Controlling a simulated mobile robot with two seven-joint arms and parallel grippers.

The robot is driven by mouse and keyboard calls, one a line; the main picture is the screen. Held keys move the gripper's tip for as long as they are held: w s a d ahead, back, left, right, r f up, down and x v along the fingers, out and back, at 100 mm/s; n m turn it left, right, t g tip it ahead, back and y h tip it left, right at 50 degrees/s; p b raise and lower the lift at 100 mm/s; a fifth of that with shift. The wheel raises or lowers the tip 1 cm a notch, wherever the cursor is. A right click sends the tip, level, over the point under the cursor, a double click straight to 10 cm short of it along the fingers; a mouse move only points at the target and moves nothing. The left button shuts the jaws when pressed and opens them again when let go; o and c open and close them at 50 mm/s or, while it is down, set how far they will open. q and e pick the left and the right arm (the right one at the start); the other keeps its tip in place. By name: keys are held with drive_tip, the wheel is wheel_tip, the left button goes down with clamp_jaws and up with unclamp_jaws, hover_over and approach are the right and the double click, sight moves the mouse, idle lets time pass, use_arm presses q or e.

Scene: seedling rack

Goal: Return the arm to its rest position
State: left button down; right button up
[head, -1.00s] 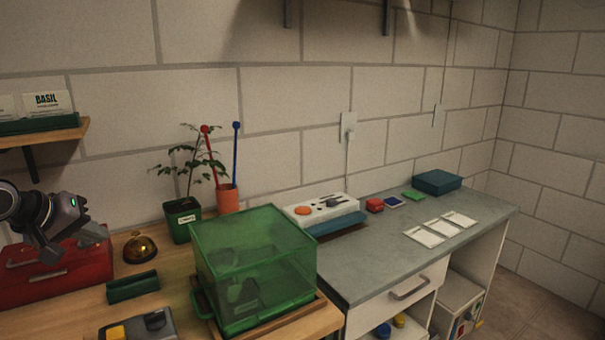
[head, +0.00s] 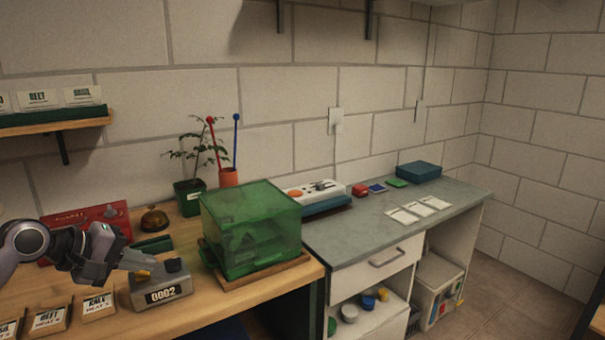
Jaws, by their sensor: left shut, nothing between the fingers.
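My left gripper (head: 140,262) comes in from the left edge, over the wooden bench (head: 215,309). Its fingers are shut and hold nothing. They point right, close to the grey counter box marked 0002 (head: 165,294); I cannot tell whether they touch it. My arm hides part of a red box (head: 88,217) behind it. My right gripper is not in view.
A green clear-walled box (head: 250,228) stands on a wooden tray, right of the counter. A brass bell (head: 154,218), a potted plant (head: 189,200) and seed packets (head: 100,305) share the bench. A grey worktop (head: 365,232) lies to the right.

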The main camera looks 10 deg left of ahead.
use_arm(q)
drive_tip(key=d+f+n+h, duration=0.1)
drive_tip(key=d, duration=0.1)
drive_tip(key=d+f+n, duration=0.1)
drive_tip(key=d+f+h, duration=0.1)
drive_tip(key=d, duration=0.1)
drive_tip(key=shift+s+d+f+n+h, duration=0.1)
drive_tip(key=shift+s+d+n+h, duration=0.2)
drive_tip(key=shift+n, duration=0.1)
drive_tip(key=s+d+f+n+t+h, duration=0.1)
drive_tip(key=s+d+f+n+t, duration=0.3)
drive_tip(key=n, duration=0.9)
drive_tip(key=s+d+f+n+t+h, duration=0.25)
drive_tip(key=d+n, duration=0.35)
drive_tip(key=n, duration=0.6)
drive_tip(key=s+f+n+g+y, duration=0.2)
drive_tip(key=s+f+n+y, duration=0.3)
drive_tip(key=n, duration=1)
drive_tip(key=s+d+f+n+g+y, duration=0.1)
drive_tip(key=s+f+n+y, duration=0.3)
drive_tip(key=s+f+n, duration=0.7)
wheel_tip(320, 180, down, 4)
drive_tip(key=n+g, duration=0.1)
drive_tip(key=n, duration=0.4)
drive_tip(key=shift+s+f+n+g+y, duration=0.2)
drive_tip(key=shift+s+n+g+y, duration=0.1)
drive_tip(key=shift+s+g+y, duration=0.1)
